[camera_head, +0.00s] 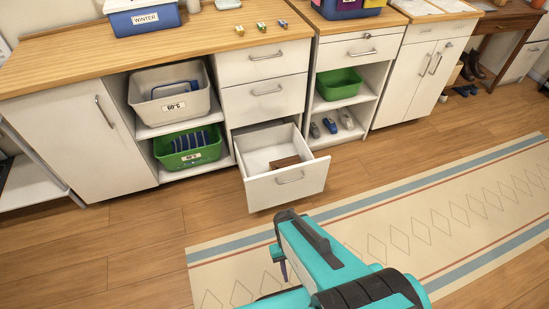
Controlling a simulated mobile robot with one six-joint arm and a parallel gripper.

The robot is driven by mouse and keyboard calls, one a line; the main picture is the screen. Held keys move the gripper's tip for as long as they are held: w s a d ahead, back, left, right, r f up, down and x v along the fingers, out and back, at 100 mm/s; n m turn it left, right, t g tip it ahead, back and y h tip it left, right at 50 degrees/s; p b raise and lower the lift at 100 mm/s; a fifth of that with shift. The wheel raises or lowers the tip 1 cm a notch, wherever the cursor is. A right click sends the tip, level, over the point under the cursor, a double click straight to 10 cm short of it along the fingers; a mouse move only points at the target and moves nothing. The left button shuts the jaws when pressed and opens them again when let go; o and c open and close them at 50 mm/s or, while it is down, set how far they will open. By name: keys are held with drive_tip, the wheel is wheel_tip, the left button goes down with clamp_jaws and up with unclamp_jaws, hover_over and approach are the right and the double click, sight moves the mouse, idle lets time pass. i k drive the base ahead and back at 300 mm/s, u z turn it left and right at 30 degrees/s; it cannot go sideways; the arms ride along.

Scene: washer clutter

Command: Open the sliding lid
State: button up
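I cannot make out a sliding lid for certain in the head view. The bottom drawer (287,184) of the white drawer unit stands pulled out. A small brown piece (288,161) shows inside it, partly hidden by the drawer's front panel; I cannot tell what it is. My teal arm rises from the bottom of the picture, in front of the drawer and over the rug. Part of my gripper (281,265) seems to show at the arm's left side, below and apart from the drawer. Its fingers are mostly hidden, so its opening is unclear.
A grey basket (171,109) and a green basket (190,160) sit on open shelves left of the drawers. A blue WINTER bin (145,20) stands on the wooden counter (60,58). Shoes (330,125) lie on a low shelf. The patterned rug (450,215) and floor are clear.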

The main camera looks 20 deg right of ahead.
sight(294, 160)
drive_tip(key=u, duration=0.35)
drive_tip(key=i, duration=0.85)
drive_tip(key=u, duration=0.45)
